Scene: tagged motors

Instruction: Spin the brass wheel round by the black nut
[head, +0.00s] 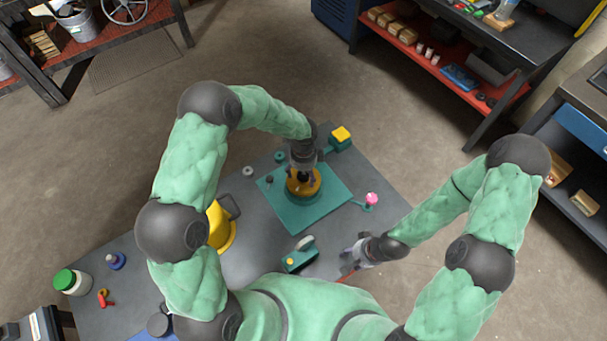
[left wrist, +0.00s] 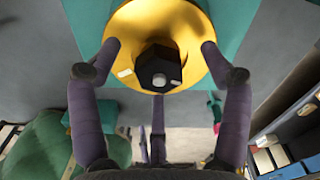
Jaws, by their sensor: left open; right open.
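The brass wheel (head: 316,185) sits on a round green base on the teal mat (head: 335,193). In the left wrist view the brass wheel (left wrist: 175,25) fills the top middle, and the black nut (left wrist: 158,68) stands at its centre. My left gripper (head: 303,177) is above the wheel. Its open fingers (left wrist: 160,50) lie on either side of the nut, apart from it, with their tips over the wheel. Whether the tips touch the wheel I cannot tell. My right gripper (head: 352,258) is open and low near the table's front right, away from the wheel.
A yellow block on a green base (head: 341,134) is behind the mat. A pink-topped item (head: 371,199) is to its right. A green device (head: 299,256) and a yellow piece (head: 219,228) are in front. The mat's right side is clear.

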